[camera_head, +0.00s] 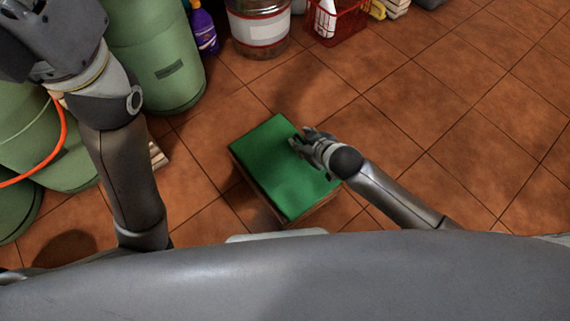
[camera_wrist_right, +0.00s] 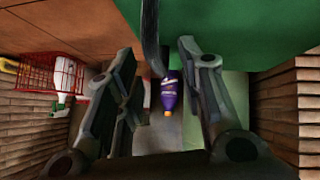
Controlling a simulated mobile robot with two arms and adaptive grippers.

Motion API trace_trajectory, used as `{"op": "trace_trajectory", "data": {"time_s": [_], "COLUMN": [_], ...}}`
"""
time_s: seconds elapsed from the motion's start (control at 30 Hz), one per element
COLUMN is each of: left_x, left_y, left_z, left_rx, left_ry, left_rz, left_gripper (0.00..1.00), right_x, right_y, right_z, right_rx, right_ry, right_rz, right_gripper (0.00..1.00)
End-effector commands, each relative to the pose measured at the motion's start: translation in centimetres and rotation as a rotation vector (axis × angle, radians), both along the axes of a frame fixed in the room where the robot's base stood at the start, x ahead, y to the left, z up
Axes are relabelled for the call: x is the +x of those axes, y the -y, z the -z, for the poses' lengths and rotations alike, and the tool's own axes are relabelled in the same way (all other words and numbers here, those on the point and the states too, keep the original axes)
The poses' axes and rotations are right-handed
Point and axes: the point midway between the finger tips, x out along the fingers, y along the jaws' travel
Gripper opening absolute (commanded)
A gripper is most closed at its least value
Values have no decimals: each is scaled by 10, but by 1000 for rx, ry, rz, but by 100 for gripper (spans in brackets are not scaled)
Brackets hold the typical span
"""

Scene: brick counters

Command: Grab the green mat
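The green mat (camera_head: 280,178) lies flat on top of a small brick counter (camera_head: 252,188) in the middle of the head view. In the right wrist view the mat (camera_wrist_right: 235,25) fills the upper right. My right gripper (camera_head: 300,143) is at the mat's right edge in the head view, close to its surface. Its fingers (camera_wrist_right: 160,85) are spread apart in the wrist view, with the background showing between them. I cannot tell whether a finger touches the mat. My left arm comes down at the left, but its gripper is out of view.
Large green cylinders (camera_head: 150,55) stand at the left. A purple bottle (camera_head: 203,30), a metal can (camera_head: 259,25) and a red basket (camera_head: 338,22) stand along the top. The tiled floor (camera_head: 450,110) to the right is clear.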

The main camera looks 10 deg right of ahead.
Motion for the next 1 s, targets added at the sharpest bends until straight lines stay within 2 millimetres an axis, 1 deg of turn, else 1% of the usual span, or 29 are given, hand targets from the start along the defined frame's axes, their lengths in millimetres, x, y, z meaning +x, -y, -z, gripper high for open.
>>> {"op": "trace_trajectory", "data": {"time_s": [0.03,0.3,0.5,0.57,0.6,1.0], "left_x": [-1,-2,-2,-2,-2,-2], "left_y": [0,0,0,0,0,0], "left_z": [0,-2,-2,-2,-2,-2], "left_rx": [0,1,1,1,1,1], "left_ry": [5,8,7,8,8,8], "left_rz": [-1,-1,-1,-1,-1,0], "left_gripper": [100,100,100,100,100,100], "right_x": [1,2,2,2,2,2], "right_y": [-1,-1,-1,-1,-1,-1], "right_z": [2,1,2,2,2,1], "right_rx": [0,1,1,1,1,1], "right_ry": [0,-1,-1,-1,-1,0], "right_rz": [0,-1,-1,-1,-1,-1], "right_gripper": [36,36,10,2,0,0]}}
